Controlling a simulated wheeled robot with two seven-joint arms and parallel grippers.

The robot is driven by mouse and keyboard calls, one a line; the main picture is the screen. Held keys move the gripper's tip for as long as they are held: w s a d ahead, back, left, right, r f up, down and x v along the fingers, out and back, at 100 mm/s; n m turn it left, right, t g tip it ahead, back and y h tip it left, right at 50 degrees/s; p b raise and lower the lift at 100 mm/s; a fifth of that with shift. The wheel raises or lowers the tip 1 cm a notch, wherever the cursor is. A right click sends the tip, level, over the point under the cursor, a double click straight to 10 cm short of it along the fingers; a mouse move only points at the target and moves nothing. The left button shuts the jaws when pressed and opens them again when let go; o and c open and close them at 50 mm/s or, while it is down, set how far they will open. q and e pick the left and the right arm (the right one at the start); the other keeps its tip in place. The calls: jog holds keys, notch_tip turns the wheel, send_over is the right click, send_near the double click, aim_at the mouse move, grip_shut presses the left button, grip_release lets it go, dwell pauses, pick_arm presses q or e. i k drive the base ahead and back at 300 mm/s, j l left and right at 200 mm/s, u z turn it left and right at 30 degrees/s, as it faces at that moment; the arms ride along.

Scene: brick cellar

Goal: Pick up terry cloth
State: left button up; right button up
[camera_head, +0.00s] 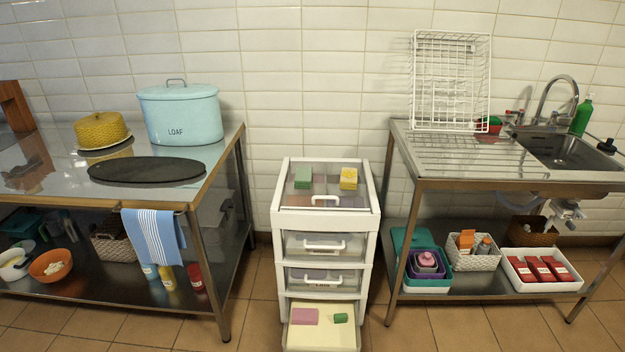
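A blue cloth with white stripes (153,237) hangs folded over the front edge of the left steel table (95,191), near its right front corner. It looks like the terry cloth, though its weave is too small to tell. Its lower end hangs in front of the table's lower shelf. A pink, flat, folded-looking piece (305,316) lies in the open bottom drawer (321,338); I cannot tell whether it is a cloth or a sponge. Neither of my grippers shows in the head view.
A white drawer unit (281,217) stands between the left table and the sink table (460,186), its bottom drawer pulled out. A dark oval board (147,169) and a blue loaf bin (181,115) sit near the hanging cloth. Bottles and jars (195,276) stand below it.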

aim_at(303, 176)
jog(key=i+l+z, duration=0.1)
jog(key=i+l, duration=0.65)
